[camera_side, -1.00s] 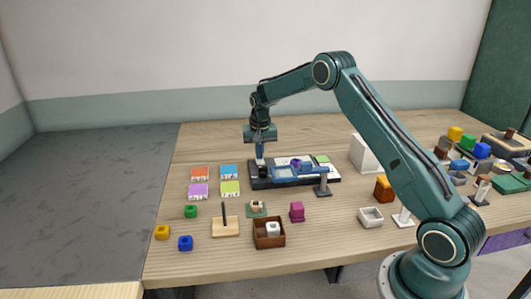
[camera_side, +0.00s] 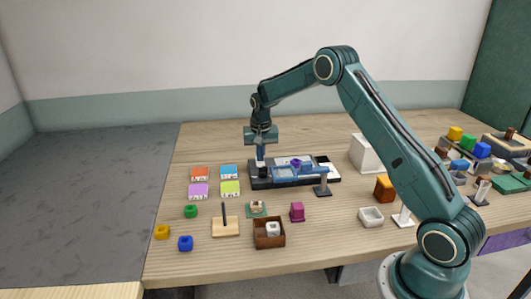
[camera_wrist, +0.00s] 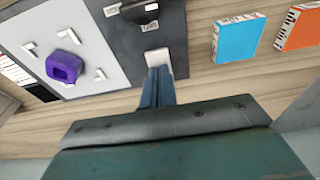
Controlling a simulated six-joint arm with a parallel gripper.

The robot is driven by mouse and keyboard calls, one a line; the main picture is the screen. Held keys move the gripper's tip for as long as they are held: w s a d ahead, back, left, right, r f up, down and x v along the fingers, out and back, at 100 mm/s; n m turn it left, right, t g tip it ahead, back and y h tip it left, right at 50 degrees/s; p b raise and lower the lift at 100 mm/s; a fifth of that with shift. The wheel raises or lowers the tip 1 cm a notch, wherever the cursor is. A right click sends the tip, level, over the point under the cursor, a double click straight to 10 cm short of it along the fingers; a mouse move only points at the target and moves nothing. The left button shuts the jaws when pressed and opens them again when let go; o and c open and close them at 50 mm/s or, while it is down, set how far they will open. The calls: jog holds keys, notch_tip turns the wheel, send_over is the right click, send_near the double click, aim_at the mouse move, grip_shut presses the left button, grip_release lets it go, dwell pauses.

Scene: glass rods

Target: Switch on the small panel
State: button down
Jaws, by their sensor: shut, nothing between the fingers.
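The small panel (camera_side: 262,183) is a low dark board with a pale grey plate (camera_wrist: 95,30) in the middle of the table. A purple square ring (camera_wrist: 63,67) sits on the plate among white corner marks. The board's dark section carries small black-and-white parts (camera_wrist: 140,11) and a white tab (camera_wrist: 157,57) at its near edge in the wrist view. My gripper (camera_side: 260,162) is shut and empty, pointing down at the panel's left end. In the wrist view its fingertips (camera_wrist: 157,72) are at the white tab; I cannot tell whether they touch it.
Orange (camera_side: 200,174), blue (camera_side: 229,171), purple (camera_side: 198,191) and lime (camera_side: 230,188) boxes lie left of the panel. A small post (camera_side: 323,184) stands at its front right, and a white block (camera_side: 364,153) is further right. A brown box (camera_side: 269,233) is nearer the front.

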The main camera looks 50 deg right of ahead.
notch_tip(320, 180, up, 14)
jog(key=s+a, duration=0.1)
jog(key=shift+s+a+f, duration=0.15)
jog(key=shift+s+a, duration=0.1)
jog(key=shift+s, duration=0.05)
dwell(0.3)
jog(key=shift+w, duration=0.1)
jog(key=shift+w+d, duration=0.4)
jog(key=shift+d, duration=0.1)
dwell(0.4)
jog(key=f, duration=0.4)
jog(key=w+d+f, duration=0.1)
jog(key=f, duration=0.6)
jog(key=shift+w+d+f, duration=0.15)
jog(key=shift+f, duration=0.25)
jog(key=shift+w+d+f, duration=0.1)
jog(key=shift+w+f, duration=0.05)
jog(key=shift+f, duration=0.75)
